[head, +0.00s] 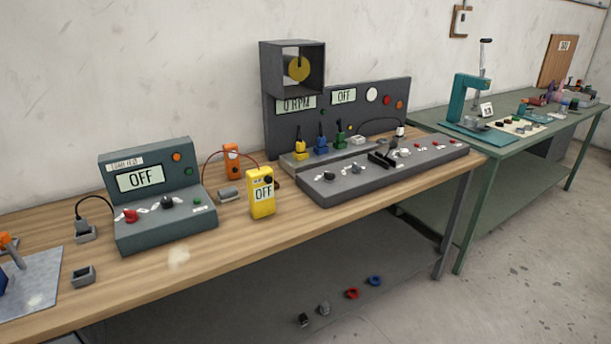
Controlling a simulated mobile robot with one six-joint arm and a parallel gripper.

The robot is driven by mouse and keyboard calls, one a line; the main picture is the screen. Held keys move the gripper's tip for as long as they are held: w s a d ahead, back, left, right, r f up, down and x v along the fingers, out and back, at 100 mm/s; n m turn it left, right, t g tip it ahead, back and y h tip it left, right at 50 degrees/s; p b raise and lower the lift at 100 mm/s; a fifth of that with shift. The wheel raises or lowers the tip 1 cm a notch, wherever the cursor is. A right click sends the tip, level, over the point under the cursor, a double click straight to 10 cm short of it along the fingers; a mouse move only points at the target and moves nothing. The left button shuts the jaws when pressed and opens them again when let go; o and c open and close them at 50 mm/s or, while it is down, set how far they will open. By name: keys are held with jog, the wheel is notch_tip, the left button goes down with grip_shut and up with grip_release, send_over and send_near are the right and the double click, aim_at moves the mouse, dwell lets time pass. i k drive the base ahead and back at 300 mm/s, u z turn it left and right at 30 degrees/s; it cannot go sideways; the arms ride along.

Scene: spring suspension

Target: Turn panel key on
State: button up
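The large dark grey panel (350,125) stands at the back of the wooden bench, with a display (343,96) reading OFF and another display (296,104) reading 0 RPM. Its sloped console (320,190) in front carries dark knobs (356,168), a black lever-like part (382,159), a pale round control (404,152) and several red buttons. Which of these is the panel key is too small to tell. My gripper is not in view.
A smaller grey-green tester (160,232) reading OFF and a yellow meter (262,195) reading OFF stand left of the console. A green table (470,140) with a teal press (465,105) stands to the right. Small parts lie on the lower shelf. Floor at right is clear.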

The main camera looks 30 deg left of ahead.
aim_at(330, 177)
jog(key=z, duration=0.9)
jog(key=k, duration=0.1)
jog(key=u, duration=2.1)
jog(key=k, duration=0.95)
jog(key=z, duration=0.15)
jog(key=i, duration=0.9)
jog(key=u, duration=0.05)
